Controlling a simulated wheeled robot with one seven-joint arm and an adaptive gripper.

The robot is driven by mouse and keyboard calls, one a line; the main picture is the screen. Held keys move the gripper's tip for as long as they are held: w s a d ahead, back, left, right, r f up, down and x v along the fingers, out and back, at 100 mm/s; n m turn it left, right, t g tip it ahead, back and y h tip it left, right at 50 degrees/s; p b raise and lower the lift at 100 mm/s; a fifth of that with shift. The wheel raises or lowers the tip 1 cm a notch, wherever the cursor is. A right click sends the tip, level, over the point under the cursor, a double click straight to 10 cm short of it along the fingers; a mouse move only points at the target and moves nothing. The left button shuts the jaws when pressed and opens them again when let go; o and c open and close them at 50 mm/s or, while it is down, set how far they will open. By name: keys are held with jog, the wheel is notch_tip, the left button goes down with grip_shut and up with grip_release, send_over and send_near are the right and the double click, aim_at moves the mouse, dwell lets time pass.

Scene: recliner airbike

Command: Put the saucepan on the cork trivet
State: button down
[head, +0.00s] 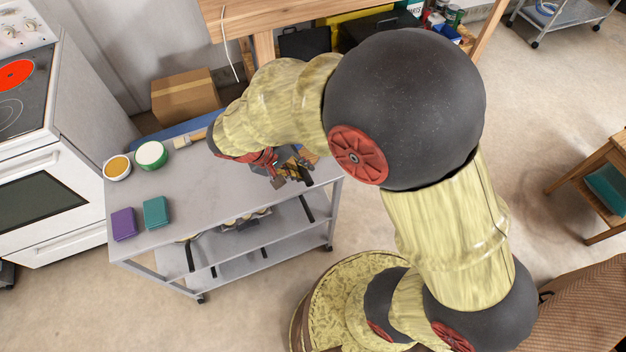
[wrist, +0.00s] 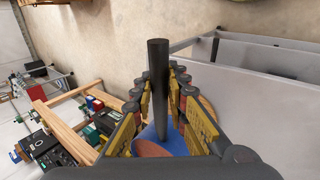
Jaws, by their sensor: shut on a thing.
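My gripper (head: 290,170) is low over the right end of the grey cart's top in the head view, partly hidden by my own arm. In the wrist view my gripper (wrist: 158,88) has its yellow-padded fingers on both sides of a dark upright bar (wrist: 158,75), shut on it. An orange-brown patch (head: 308,154) shows just behind the gripper and may be the cork trivet, mostly hidden. Brown rounded shapes and a blue surface show beneath the fingers in the wrist view; I cannot tell what they are.
On the cart top (head: 200,195) are a yellow-filled bowl (head: 117,167), a green bowl (head: 151,155), a brush (head: 182,142), a purple box (head: 123,224) and a teal box (head: 156,212). A stove (head: 50,150) stands left. A wooden bench (head: 265,20) stands behind.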

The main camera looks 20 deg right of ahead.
jog(key=a+b+x, duration=0.1)
jog(key=b+x, duration=0.1)
jog(key=x, duration=0.4)
jog(key=shift+s+d+f, duration=0.15)
jog(key=shift+s+f, duration=0.15)
jog(key=shift+f, duration=0.4)
jog(key=c, duration=1.8)
grip_release()
jog(key=shift+s, duration=0.1)
jog(key=shift+o, duration=0.2)
jog(key=p+v, duration=0.3)
jog(key=v, duration=0.9)
jog(key=s+d+r+t+y, duration=0.2)
jog(key=s+r, duration=0.4)
jog(key=r, duration=0.3)
jog(key=s+d+r+t+y, duration=0.3)
jog(key=s+d+r+y, duration=0.1)
jog(key=r, duration=0.5)
jog(key=shift+s+d+m+y, duration=0.3)
jog(key=shift+s+d+y, duration=0.15)
jog(key=shift+s, duration=0.4)
